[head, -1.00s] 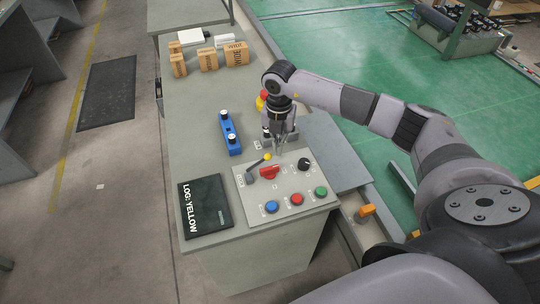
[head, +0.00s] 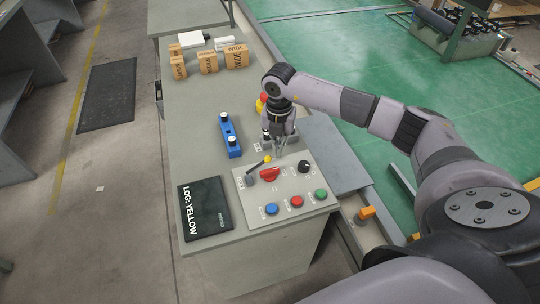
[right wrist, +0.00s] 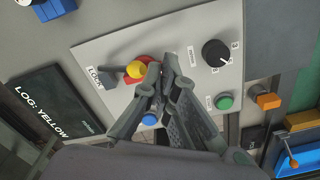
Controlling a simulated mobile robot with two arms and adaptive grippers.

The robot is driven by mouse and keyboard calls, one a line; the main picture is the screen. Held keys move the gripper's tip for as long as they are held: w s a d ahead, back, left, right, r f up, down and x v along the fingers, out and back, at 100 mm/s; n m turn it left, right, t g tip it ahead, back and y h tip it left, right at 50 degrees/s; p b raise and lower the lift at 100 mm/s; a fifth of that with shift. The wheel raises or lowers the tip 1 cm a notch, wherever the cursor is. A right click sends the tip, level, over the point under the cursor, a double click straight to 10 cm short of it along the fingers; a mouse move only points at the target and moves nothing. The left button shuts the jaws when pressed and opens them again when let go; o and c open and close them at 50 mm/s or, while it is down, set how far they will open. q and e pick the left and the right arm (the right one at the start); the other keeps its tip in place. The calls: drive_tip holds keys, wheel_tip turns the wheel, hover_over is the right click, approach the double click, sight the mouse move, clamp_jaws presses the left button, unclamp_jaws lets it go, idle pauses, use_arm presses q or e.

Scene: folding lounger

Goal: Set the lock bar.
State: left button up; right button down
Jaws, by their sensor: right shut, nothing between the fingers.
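The lock bar is a dark lever with a yellow ball end (head: 267,159) on the light grey control panel (head: 242,193). My right gripper (head: 278,153) is shut and empty, just right of the ball in the head view. In the right wrist view its fingertips (right wrist: 167,65) show close to the ball's right; contact cannot be told. My left gripper is out of view.
The panel has a black dial (head: 304,167) and blue (head: 272,208), red (head: 296,201) and green (head: 321,194) buttons. A dark screen reading LOG: YELLOW (head: 205,208) lies left. A blue block (head: 230,136) and cartons (head: 208,62) stand farther back.

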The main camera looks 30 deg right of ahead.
sight(258, 165)
drive_tip(key=shift+f, duration=0.1)
drive_tip(key=shift+f+b, duration=1.55)
drive_tip(key=shift+f, duration=0.5)
drive_tip(key=shift+a, duration=0.1)
drive_tip(key=shift+a, duration=0.3)
drive_tip(key=shift+w+a+r+p, duration=0.1)
drive_tip(key=shift+a+r+p, duration=0.5)
drive_tip(key=shift+r, duration=0.1)
drive_tip(key=shift+w+a+r, duration=0.25)
drive_tip(key=shift+a+r, duration=0.05)
drive_tip(key=shift+a, duration=0.1)
drive_tip(key=shift+d, duration=0.1)
